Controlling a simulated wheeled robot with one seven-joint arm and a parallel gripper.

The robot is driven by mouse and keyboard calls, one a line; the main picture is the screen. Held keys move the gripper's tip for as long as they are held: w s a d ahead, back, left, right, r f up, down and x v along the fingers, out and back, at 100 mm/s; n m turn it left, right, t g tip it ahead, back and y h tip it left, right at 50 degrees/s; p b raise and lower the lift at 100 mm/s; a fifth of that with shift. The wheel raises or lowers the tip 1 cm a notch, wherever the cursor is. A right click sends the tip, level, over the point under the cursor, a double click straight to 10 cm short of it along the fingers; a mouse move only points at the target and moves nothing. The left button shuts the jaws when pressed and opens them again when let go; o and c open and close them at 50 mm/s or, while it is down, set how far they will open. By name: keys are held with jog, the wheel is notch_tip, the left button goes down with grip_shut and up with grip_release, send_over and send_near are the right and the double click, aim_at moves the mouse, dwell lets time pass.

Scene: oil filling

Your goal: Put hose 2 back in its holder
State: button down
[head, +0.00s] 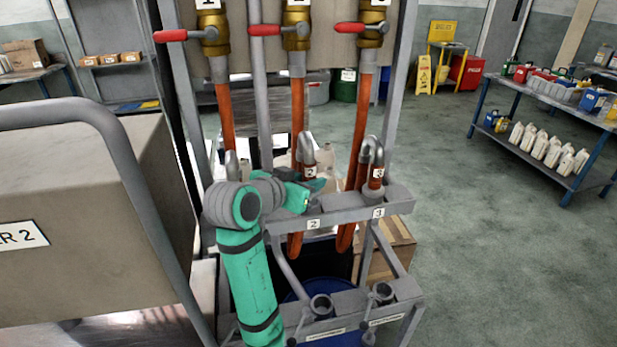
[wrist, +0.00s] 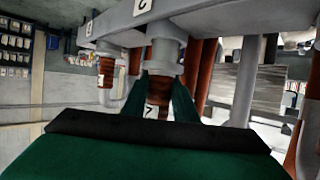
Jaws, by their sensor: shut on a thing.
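Hose 2 (head: 297,110) is orange and hangs from the middle valve. Its grey curved nozzle (head: 305,148) has an orange band with a "2" label, which also shows in the wrist view (wrist: 155,97). My gripper (head: 308,190) is shut around that band, with a green finger on each side in the wrist view (wrist: 158,100). The holder marked 2 (head: 313,225) is on the grey rail directly below. In the wrist view the band lines up with and appears to meet the grey collar (wrist: 166,55) at the rail. I cannot tell how deep it sits.
Hose 3's nozzle (head: 374,152) stands upright in its holder just to the right. Hose 1 (head: 225,115) hangs on the left, partly behind my arm. Red-handled valves (head: 290,29) line the top. The floor at right is open.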

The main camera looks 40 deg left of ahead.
jog(key=shift+f, duration=1.15)
jog(key=c, duration=1.2)
grip_release()
jog(key=shift+f, duration=0.1)
jog(key=shift+s, duration=0.15)
jog(key=shift+s+d, duration=0.15)
jog(key=shift+s, duration=2.2)
jog(key=shift+s, duration=0.15)
jog(key=shift+s+d, duration=0.15)
jog(key=shift+s, duration=1.55)
jog(key=shift+s+d, duration=0.15)
jog(key=shift+s, duration=1.5)
